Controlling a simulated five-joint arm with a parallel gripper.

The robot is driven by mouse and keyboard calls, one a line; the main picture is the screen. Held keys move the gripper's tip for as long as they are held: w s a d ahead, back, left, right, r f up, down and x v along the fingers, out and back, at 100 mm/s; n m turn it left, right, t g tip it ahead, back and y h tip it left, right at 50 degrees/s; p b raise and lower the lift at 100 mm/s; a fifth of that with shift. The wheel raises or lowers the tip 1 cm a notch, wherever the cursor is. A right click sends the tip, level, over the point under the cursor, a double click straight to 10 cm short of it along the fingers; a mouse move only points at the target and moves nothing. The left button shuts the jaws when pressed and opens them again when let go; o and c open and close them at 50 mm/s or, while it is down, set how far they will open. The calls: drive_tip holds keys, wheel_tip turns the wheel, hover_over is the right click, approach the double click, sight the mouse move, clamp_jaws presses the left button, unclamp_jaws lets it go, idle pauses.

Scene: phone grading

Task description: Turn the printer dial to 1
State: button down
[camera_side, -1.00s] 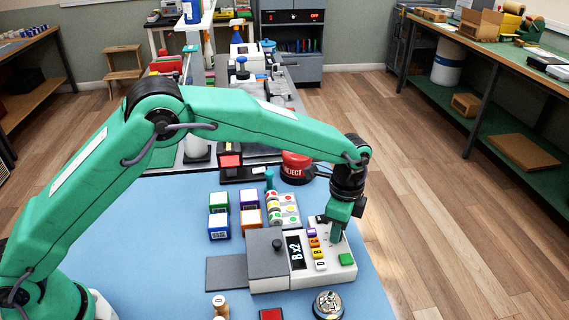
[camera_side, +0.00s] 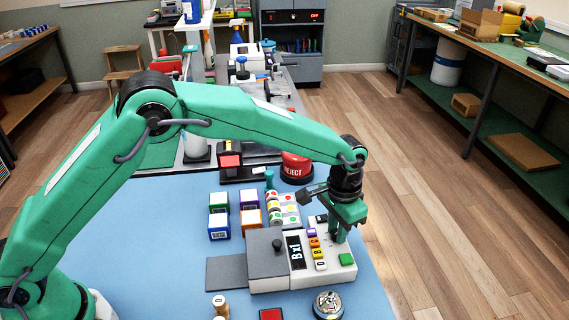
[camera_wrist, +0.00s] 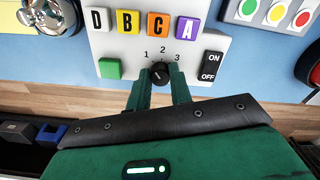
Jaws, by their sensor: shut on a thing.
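The printer (camera_side: 306,279) is a white and grey box on the blue mat, and its display (camera_side: 296,253) reads B x1. In the wrist view, the small black dial (camera_wrist: 160,71) sits below the printed numbers 1, 2 and 3 (camera_wrist: 162,51). My gripper (camera_wrist: 160,83) has one green finger on each side of the dial and is shut on it. In the side view my gripper (camera_side: 340,237) points down onto the printer's panel, and its fingers hide the dial there.
Letter buttons D, B, C and A (camera_wrist: 159,23), an ON/OFF switch (camera_wrist: 212,68) and a green button (camera_wrist: 110,68) surround the dial closely. A silver bell (camera_side: 328,304) stands in front of the printer. A red REJECT button (camera_side: 295,167) and several small boxes (camera_side: 219,225) stand behind.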

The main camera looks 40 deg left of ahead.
sight(336, 231)
drive_tip(key=shift+w+a+n, duration=0.2)
drive_tip(key=shift+n, duration=0.7)
drive_tip(key=c, duration=1.3)
unclamp_jaws()
drive_tip(key=shift+s+d, duration=0.1)
drive_tip(key=shift+o, duration=0.2)
wheel_tip(336, 231, up, 8)
drive_tip(key=shift+f, duration=0.25)
drive_tip(key=shift+r, duration=0.15)
drive_tip(key=shift+r, duration=0.1)
